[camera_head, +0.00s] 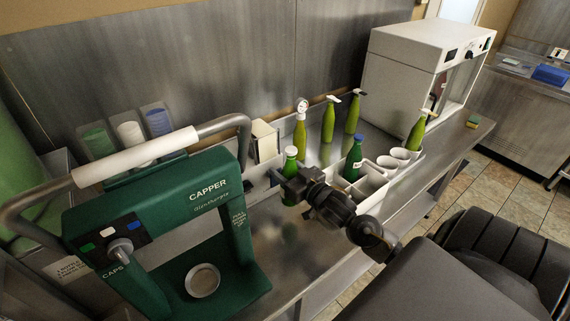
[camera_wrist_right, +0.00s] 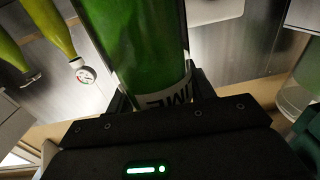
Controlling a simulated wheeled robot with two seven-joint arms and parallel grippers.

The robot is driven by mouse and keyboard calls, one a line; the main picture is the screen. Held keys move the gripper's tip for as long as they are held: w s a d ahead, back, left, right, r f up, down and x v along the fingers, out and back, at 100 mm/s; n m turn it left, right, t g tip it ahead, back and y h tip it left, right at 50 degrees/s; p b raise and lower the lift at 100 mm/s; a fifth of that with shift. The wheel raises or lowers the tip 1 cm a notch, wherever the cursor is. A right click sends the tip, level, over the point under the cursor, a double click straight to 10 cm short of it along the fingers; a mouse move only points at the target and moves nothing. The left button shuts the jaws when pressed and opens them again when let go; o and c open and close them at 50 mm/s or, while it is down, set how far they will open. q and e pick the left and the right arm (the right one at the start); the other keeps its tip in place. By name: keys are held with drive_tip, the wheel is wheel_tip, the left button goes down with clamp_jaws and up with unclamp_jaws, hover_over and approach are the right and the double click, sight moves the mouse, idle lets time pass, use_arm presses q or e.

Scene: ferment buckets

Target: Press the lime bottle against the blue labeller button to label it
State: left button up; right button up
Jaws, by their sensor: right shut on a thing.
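My right gripper (camera_head: 289,184) is shut on a green bottle with a whitish top (camera_head: 290,168). It holds the bottle upright in front of the back counter, right of the green capper. In the right wrist view the bottle (camera_wrist_right: 135,45) fills the space between the jaws, and a white label band with dark letters (camera_wrist_right: 168,102) shows low on it, partly hidden by the gripper. I cannot make out a blue labeller button for certain. A white machine (camera_head: 405,58) with small dark controls and a green one stands at the back right. My left gripper is not in view.
A green capper (camera_head: 165,215) with a white-gripped handle stands at the left. A white divided crate (camera_head: 372,187) holds a blue-capped green bottle (camera_head: 353,160). Yellow-green bottles (camera_head: 328,120) stand behind. White cups (camera_head: 388,163) sit right of the crate.

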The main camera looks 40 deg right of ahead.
sight(294, 170)
drive_tip(key=shift+s, duration=0.15)
drive_tip(key=s+r+p, duration=0.1)
drive_tip(key=s, duration=0.1)
drive_tip(key=s+p, duration=0.2)
drive_tip(key=s+r+p, duration=0.1)
drive_tip(key=s, duration=0.1)
drive_tip(key=shift+s+a+r, duration=0.1)
drive_tip(key=shift+s+r, duration=0.15)
drive_tip(key=shift+r, duration=0.1)
drive_tip(key=shift+s+r+p, duration=0.25)
drive_tip(key=shift+s+p, duration=0.3)
drive_tip(key=shift+s, duration=0.25)
